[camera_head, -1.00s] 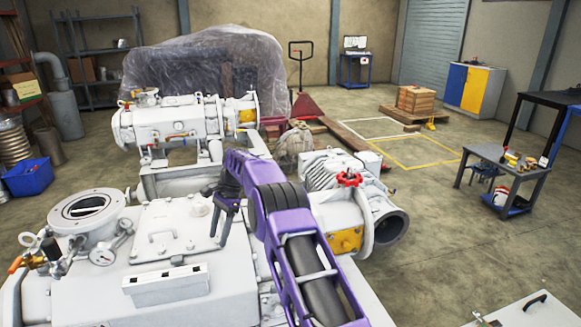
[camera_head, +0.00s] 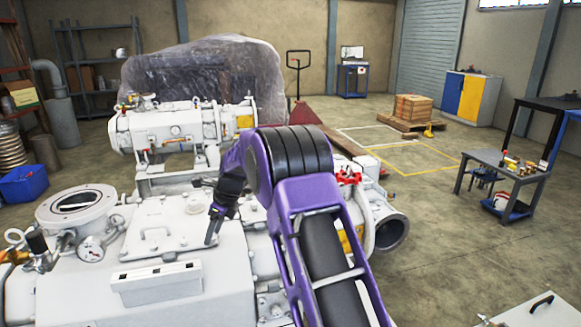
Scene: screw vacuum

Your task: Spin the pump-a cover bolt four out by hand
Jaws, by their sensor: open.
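The white pump machine fills the lower left, with a flat cover plate (camera_head: 158,228) and its raised handle on top. My gripper (camera_head: 211,226), dark with purple parts, points downward over the right edge of this plate. Its jaws are open, and I see nothing between them. I cannot tell whether the fingertips touch the surface. Small bolts show at the plate's edges, but I cannot tell which is bolt four. My purple arm covers the area right of the gripper.
A white tray-like box (camera_head: 156,283) sits on the machine in front of the plate. A round flanged port (camera_head: 77,206) and a gauge (camera_head: 91,249) stand at left. A red handwheel (camera_head: 348,177) is right of my arm. A grey tool cart (camera_head: 501,172) stands farther right on open floor.

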